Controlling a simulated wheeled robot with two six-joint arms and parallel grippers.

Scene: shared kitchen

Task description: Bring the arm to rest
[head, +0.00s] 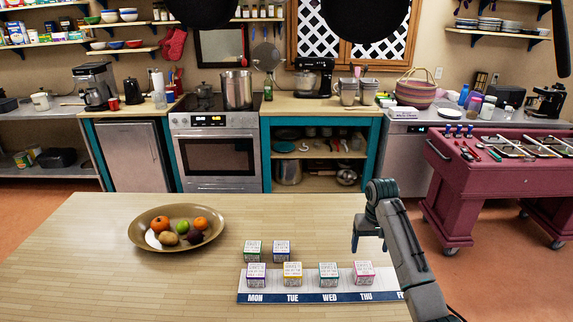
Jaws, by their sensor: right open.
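My right arm comes in from the lower right, and my right gripper (368,241) hangs fingers down above the wooden table (80,260). It is open with nothing in it, just behind and above the right part of a day-labelled strip (245,283). My left gripper is not in view. Small labelled boxes stand on the strip: a purple one (256,275), a yellow one (292,274), a green one (328,274) and a pink one (364,273). A green box (252,249) and a blue one (281,250) stand behind the strip.
A brown oval bowl (140,232) with fruit stands at the table's left. My right arm hides the strip's right end. The table's left front is bare. Beyond are a stove (213,150), counters and a maroon foosball-like table (455,180).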

